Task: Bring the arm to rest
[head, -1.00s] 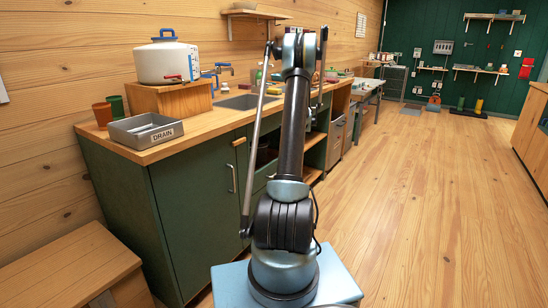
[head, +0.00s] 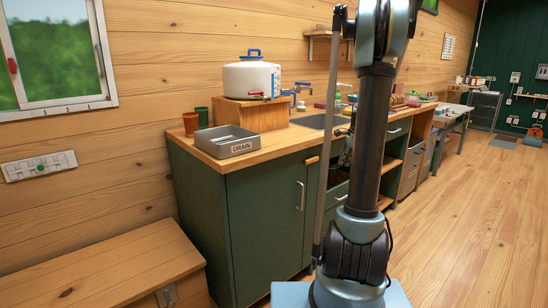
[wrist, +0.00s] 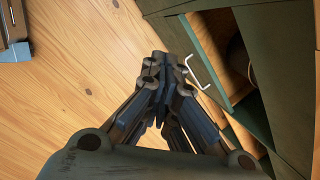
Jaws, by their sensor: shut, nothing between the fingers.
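My arm (head: 372,140) stands up in front of the head camera, its upper end cut off by the top edge of the picture. My gripper (wrist: 163,68) shows in the wrist view with its fingers together and nothing between them. It hangs over the wooden floor, beside a green cabinet front with a pale handle (wrist: 197,72). How far the fingertips are from that handle is hard to tell. The gripper cannot be made out in the head view.
A green counter (head: 250,220) stands close behind my arm, carrying a metal drain tray (head: 226,143) and a white tank (head: 251,78). A wooden bench (head: 110,270) is at the lower left. Open floor (head: 480,220) lies to the right.

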